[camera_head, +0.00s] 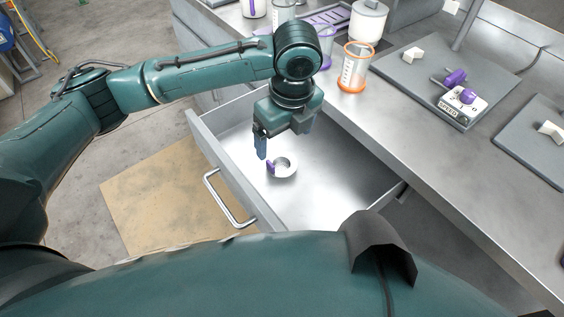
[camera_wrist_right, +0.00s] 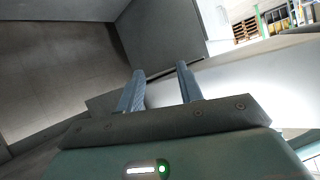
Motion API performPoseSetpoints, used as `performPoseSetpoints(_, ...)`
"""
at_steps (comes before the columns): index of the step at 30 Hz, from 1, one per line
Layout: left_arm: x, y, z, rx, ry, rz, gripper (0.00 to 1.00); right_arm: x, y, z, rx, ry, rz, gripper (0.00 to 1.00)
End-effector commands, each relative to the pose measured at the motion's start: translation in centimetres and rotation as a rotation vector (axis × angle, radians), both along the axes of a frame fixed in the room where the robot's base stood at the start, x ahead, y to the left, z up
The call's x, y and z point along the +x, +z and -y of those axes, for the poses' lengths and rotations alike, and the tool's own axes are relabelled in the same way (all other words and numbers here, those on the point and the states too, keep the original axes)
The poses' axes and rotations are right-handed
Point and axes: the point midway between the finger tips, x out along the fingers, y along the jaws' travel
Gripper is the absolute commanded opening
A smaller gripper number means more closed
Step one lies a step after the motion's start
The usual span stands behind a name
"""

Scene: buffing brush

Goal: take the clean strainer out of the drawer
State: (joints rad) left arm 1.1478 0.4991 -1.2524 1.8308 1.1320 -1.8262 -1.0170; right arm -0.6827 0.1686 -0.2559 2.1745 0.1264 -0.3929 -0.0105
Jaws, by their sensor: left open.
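The strainer (camera_head: 287,167), a small white ring with a purple tab on its left, lies on the floor of the open drawer (camera_head: 335,180). My left gripper (camera_head: 263,147) is open and points down into the drawer, just above and left of the strainer in the head view. One blue finger shows clearly; the other is mostly hidden. I cannot tell whether the finger touches the strainer. My right gripper (camera_wrist_right: 160,85) shows in the right wrist view with its two blue fingers apart and nothing between them. It is not seen in the head view.
The drawer's front has a metal handle (camera_head: 229,200). On the counter (camera_head: 420,150) stand an orange-rimmed beaker (camera_head: 355,68), a white container (camera_head: 367,20), and a grey mat (camera_head: 425,85) with a scale (camera_head: 463,103). The rest of the drawer is empty.

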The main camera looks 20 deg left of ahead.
Motion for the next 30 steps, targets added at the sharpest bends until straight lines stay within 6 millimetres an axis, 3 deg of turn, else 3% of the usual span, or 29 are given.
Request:
performPoseSetpoints(3, 0.1, -2.2, -0.3, 0.001, 0.002, -0.001, 0.88, 0.0, -0.2, 0.0, 0.005, -0.002, 0.001, 0.36)
performPoseSetpoints(11, 0.4, -4.1, -0.5, 0.000, 0.001, 0.000, 0.88, 0.1, -0.3, 0.0, 0.011, -0.004, 0.001, 0.36)
performPoseSetpoints(19, 0.7, -7.9, -1.0, 0.001, 0.001, 0.001, 0.88, 0.1, -0.7, -0.1, 0.020, -0.005, 0.002, 0.36)
performPoseSetpoints(28, 0.8, -8.5, -1.0, -0.001, 0.000, 0.001, 0.88, 0.2, -0.4, -0.1, 0.023, -0.006, 0.007, 0.36)
performPoseSetpoints(30, 0.8, -8.5, -1.0, -0.001, 0.000, 0.001, 0.84, 0.2, -0.4, -0.1, 0.023, -0.007, 0.007, 0.36)
